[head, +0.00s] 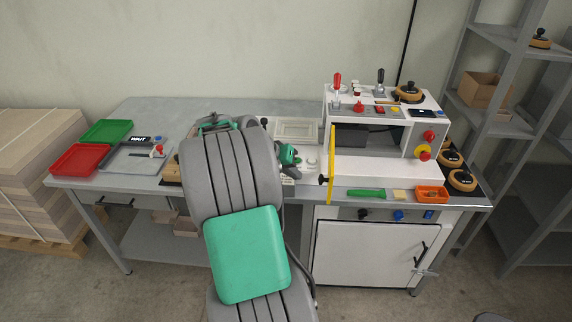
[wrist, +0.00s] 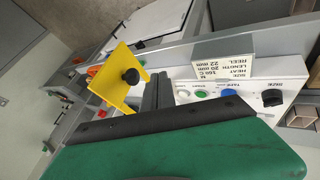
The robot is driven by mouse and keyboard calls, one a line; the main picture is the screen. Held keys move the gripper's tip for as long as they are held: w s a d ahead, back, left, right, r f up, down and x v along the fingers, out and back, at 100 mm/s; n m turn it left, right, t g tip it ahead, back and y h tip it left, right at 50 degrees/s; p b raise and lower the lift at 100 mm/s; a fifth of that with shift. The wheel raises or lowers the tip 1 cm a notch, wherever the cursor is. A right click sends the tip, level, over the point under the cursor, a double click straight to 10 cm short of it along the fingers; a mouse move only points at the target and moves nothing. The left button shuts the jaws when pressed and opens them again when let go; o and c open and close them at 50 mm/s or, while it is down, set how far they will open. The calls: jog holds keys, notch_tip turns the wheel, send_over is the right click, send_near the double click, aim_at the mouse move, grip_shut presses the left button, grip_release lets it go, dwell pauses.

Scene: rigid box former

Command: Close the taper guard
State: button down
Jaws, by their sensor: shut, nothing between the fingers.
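The taper guard (head: 331,150) is a yellow panel. In the head view it stands nearly edge-on at the left front of the white machine (head: 385,172), swung out, and the machine's dark front opening (head: 368,136) is uncovered. Its black knob (head: 323,180) sticks out to the left. In the wrist view the yellow guard (wrist: 112,80) and its knob (wrist: 131,76) lie just left of my fingers. My gripper (wrist: 158,82) is shut and empty beside the knob; I cannot tell whether it touches it. In the head view my arm hides most of it.
Small buttons and a label (wrist: 225,75) sit near my fingers in the wrist view. A green-handled brush (head: 368,193) and an orange tray (head: 431,194) lie along the bench front. Red (head: 80,159) and green (head: 106,131) trays stand at left. Shelving (head: 500,110) rises at right.

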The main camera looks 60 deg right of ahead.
jog(key=shift+s+d+f+p, duration=0.2)
jog(key=shift+s+d, duration=0.2)
jog(key=shift+s, duration=0.25)
jog(key=shift+s+d+f+p, duration=0.15)
jog(key=shift+s+d, duration=0.25)
jog(key=shift+s, duration=0.3)
jog(key=shift+s+d+f+p, duration=0.1)
jog(key=shift+s+d+f, duration=0.1)
jog(key=shift+s+d, duration=0.35)
jog(key=shift+s+a, duration=0.15)
jog(key=shift+s, duration=0.1)
